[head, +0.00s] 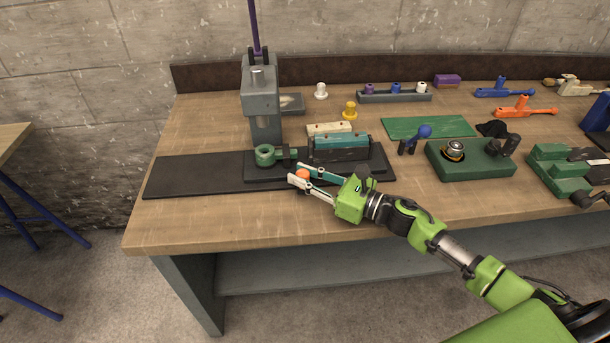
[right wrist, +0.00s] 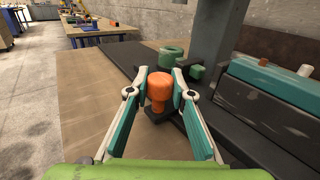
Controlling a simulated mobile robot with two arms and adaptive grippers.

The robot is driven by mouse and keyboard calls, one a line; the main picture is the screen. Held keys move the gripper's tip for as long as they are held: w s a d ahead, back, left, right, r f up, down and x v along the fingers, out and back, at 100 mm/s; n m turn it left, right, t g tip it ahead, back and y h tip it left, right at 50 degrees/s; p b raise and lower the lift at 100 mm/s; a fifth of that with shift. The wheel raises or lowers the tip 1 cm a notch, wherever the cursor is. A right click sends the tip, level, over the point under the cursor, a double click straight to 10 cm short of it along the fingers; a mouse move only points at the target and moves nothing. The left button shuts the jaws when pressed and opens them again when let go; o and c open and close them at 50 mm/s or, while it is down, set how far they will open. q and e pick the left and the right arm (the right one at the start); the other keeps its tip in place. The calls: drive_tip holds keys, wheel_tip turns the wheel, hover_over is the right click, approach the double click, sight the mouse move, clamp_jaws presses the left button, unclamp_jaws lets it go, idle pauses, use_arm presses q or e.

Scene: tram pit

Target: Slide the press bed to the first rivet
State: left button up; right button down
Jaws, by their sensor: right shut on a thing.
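The press bed (head: 258,173) is a dark plate on a long black track (head: 192,175), below the grey press (head: 260,100). It carries a green ring (head: 265,155) on the left and a teal-topped block (head: 341,142) on the right. An orange knob (head: 303,174) stands at the bed's front edge; it also shows in the right wrist view (right wrist: 158,88). My right gripper (head: 297,174) has its fingers closed around the knob, one on each side (right wrist: 159,84). The rivets cannot be made out clearly. My left gripper is out of view.
The track is bare left of the bed. Behind it are a cream block (head: 328,128), a yellow knob (head: 350,110) and a white knob (head: 320,91). A green fixture (head: 470,168) and a blue-knobbed piece (head: 420,133) stand to the right.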

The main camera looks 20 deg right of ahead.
drive_tip(key=w+a, duration=0.1)
drive_tip(key=a, duration=0.4)
drive_tip(key=w+a, duration=0.1)
drive_tip(key=a, duration=0.4)
drive_tip(key=w+a, duration=0.1)
drive_tip(key=a, duration=0.4)
drive_tip(key=shift+w+a, duration=0.15)
drive_tip(key=shift+w, duration=0.2)
drive_tip(key=c, duration=1.8)
unclamp_jaws()
drive_tip(key=shift+o, duration=0.2)
drive_tip(key=shift+s, duration=0.1)
drive_tip(key=v, duration=1.2)
